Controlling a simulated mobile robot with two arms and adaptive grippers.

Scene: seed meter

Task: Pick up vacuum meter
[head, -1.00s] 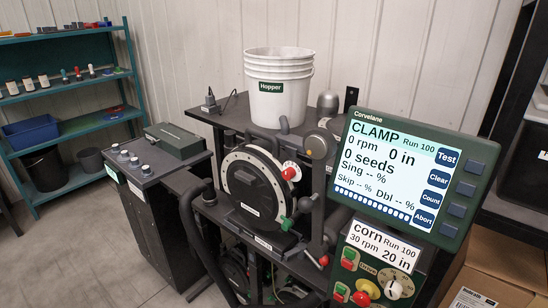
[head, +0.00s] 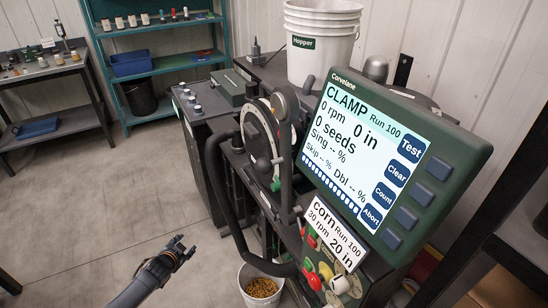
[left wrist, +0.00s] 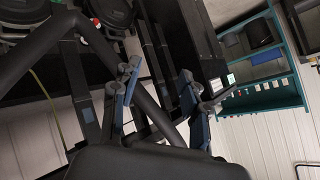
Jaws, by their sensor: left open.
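The vacuum meter, a round black disc housing with a pale ring, (head: 258,138) stands upright on the black test stand in the head view. My left gripper (head: 184,247) is open and empty at the lower left, over the floor, well apart from the meter. In the left wrist view its fingers (left wrist: 161,97) are spread with nothing between them. Round dark parts show at the top left there; I cannot tell whether one is this meter. My right gripper is out of view.
A thick black hose (head: 222,205) curves down the stand's near side. A white bucket with yellow grain (head: 244,290) sits on the floor. The green-framed screen (head: 437,170) juts out at right. A hopper bucket (head: 322,60) stands behind. The floor at left is clear.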

